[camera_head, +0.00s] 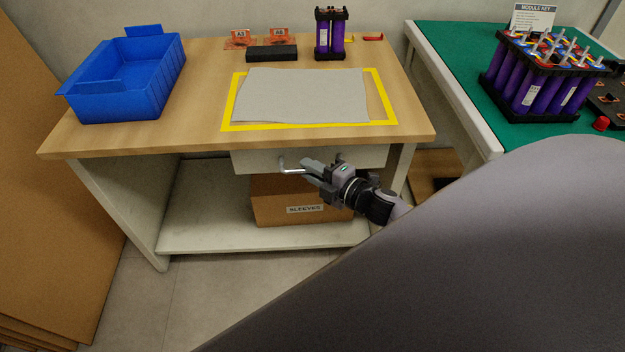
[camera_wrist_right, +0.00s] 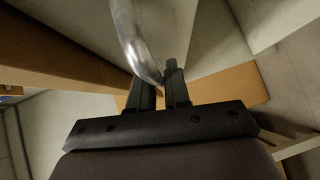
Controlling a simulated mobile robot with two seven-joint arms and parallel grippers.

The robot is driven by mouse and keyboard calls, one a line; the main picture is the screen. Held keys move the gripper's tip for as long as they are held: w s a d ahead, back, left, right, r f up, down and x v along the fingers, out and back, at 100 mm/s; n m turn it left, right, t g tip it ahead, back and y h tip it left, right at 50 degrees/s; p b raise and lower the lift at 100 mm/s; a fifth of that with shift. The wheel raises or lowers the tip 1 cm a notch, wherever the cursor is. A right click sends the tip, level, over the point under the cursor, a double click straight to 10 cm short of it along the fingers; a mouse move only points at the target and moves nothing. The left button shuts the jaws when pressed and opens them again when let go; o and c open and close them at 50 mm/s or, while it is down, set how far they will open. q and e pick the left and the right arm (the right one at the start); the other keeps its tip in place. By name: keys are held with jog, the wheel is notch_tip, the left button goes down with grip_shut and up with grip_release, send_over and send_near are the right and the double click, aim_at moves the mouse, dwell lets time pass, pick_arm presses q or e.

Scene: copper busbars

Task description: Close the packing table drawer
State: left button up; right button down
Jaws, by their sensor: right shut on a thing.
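The packing table (camera_head: 200,135) has a pale drawer (camera_head: 255,160) under its front edge. The drawer front sits close under the tabletop; I cannot tell if a small gap remains behind it. A metal bar handle (camera_head: 286,168) is on the drawer front. My right gripper (camera_head: 309,166) is shut on the handle, reaching it from the right. In the right wrist view the handle (camera_wrist_right: 132,40) curves down to between the fingertips (camera_wrist_right: 160,85). My left gripper is not in view.
A cardboard box (camera_head: 275,203) labelled SLEEVES stands on the lower shelf below the drawer. On the tabletop are a blue bin (camera_head: 125,85), a grey sheet (camera_head: 300,95) inside a yellow border, and a purple cell module (camera_head: 330,35). A green-topped table (camera_head: 450,60) stands at right.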

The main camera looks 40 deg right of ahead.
jog(key=shift+w+d+r, duration=0.1)
jog(key=shift+w+d, duration=0.15)
jog(key=c, duration=1.4)
grip_release()
jog(key=shift+o, duration=1)
jog(key=shift+w, duration=0.1)
jog(key=shift+s, duration=0.6)
jog(key=p+v, duration=0.1)
jog(key=v, duration=0.5)
jog(key=shift+d, duration=0.1)
